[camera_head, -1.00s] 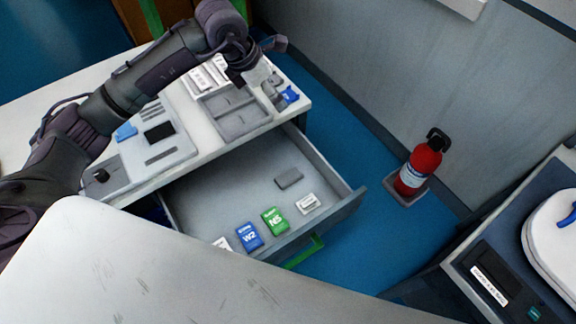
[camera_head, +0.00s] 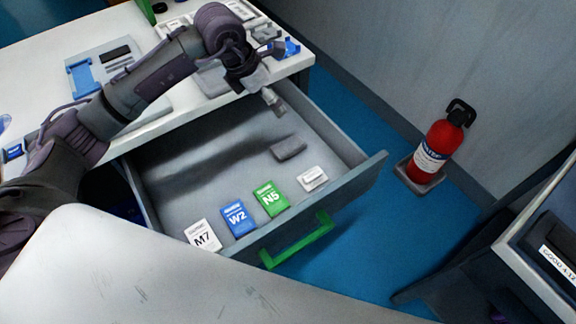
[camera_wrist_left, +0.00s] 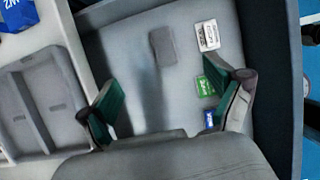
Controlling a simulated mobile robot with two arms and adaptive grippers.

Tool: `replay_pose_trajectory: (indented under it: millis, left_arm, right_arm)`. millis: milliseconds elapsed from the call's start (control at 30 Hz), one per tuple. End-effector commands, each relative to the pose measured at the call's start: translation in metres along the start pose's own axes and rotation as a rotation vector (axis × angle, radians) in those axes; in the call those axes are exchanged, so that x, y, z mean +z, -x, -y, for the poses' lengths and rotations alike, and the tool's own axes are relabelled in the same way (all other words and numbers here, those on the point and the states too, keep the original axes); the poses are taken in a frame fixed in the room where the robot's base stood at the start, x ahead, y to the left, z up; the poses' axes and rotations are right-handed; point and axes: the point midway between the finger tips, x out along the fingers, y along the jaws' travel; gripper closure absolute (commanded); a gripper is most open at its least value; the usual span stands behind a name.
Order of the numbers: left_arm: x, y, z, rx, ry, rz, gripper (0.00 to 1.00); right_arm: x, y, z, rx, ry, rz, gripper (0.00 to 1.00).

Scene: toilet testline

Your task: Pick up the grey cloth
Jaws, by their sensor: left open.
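The grey cloth (camera_head: 288,148) is a small flat grey rectangle on the floor of the open drawer (camera_head: 170,165), towards its right side. In the left wrist view the cloth (camera_wrist_left: 163,46) lies beyond the fingertips, apart from them. My left gripper (camera_head: 268,97) hangs above the back part of the drawer, by the table edge. In the left wrist view my left gripper (camera_wrist_left: 170,98) is open, with its two green-padded fingers wide apart and nothing between them. My right gripper is not in view.
A white box (camera_head: 313,179), green N5 packet (camera_head: 270,198), blue W2 packet (camera_head: 237,219) and white M7 packet (camera_head: 203,236) line the drawer's front. The drawer walls stand around them. A grey tray (camera_wrist_left: 42,100) is on the table. A fire extinguisher (camera_head: 437,150) stands right.

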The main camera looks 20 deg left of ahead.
Motion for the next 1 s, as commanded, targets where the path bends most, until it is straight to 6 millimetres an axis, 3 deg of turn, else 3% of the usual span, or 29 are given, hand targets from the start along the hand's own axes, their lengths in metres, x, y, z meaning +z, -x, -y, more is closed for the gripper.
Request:
replay_pose_trajectory:
  millis: [33,233,467,800,1000]
  left_arm:
    - [-0.015,-0.037,0.0,0.001,0.0,0.001,0.08]
    - [-0.031,-0.076,0.0,0.001,0.0,0.002,0.08]
    - [-0.034,-0.092,0.0,-0.002,0.0,0.0,0.08]
    - [-0.034,-0.154,0.0,-0.002,0.002,-0.001,0.08]
    - [-0.034,-0.169,0.0,0.0,0.0,0.0,0.08]
  right_arm:
    - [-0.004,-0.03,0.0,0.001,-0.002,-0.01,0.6]
    - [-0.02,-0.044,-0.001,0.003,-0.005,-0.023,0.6]
    - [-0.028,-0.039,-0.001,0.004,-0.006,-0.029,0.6]
    - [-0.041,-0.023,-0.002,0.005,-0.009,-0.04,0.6]
    - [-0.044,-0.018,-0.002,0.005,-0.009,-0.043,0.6]
